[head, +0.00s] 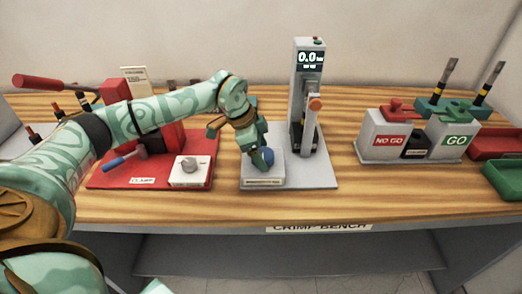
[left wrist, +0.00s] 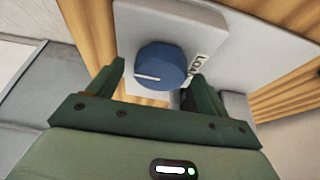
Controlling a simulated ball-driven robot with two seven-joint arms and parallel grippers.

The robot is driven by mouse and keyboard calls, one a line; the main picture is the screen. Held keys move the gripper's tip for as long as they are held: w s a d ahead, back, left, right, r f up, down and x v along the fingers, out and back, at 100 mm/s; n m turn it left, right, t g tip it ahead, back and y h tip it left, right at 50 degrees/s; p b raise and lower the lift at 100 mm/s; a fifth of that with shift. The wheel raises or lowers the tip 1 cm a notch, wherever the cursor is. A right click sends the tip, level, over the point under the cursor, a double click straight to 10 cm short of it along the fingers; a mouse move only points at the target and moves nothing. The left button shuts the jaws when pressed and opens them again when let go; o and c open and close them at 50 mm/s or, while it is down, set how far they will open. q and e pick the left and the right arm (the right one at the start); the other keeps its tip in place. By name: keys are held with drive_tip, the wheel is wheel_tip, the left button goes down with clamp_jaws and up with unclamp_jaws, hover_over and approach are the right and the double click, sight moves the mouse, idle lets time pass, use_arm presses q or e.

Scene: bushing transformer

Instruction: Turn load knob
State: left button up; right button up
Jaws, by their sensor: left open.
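The load knob (head: 268,156) is a blue round knob on a light grey box in front of the force gauge stand. It also shows in the left wrist view (left wrist: 161,66), with a white pointer line toward the left. A partly hidden label lies beside it on the box. My left gripper (head: 262,162) reaches down to the knob from above. In the left wrist view its open fingers (left wrist: 155,85) stand on either side of the knob's near part, with gaps visible. Whether a finger touches the knob cannot be told. My right gripper is not in view.
The gauge tower (head: 308,75) reads 0.0 and rises close behind the knob box. A red base with a white knob box (head: 190,171) lies left. NO GO (head: 385,140) and GO (head: 456,141) blocks and red and green trays stand right. Bare wood separates them.

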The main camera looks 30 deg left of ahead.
use_arm(q)
drive_tip(key=c, duration=1)
drive_tip(key=shift+r, duration=0.1)
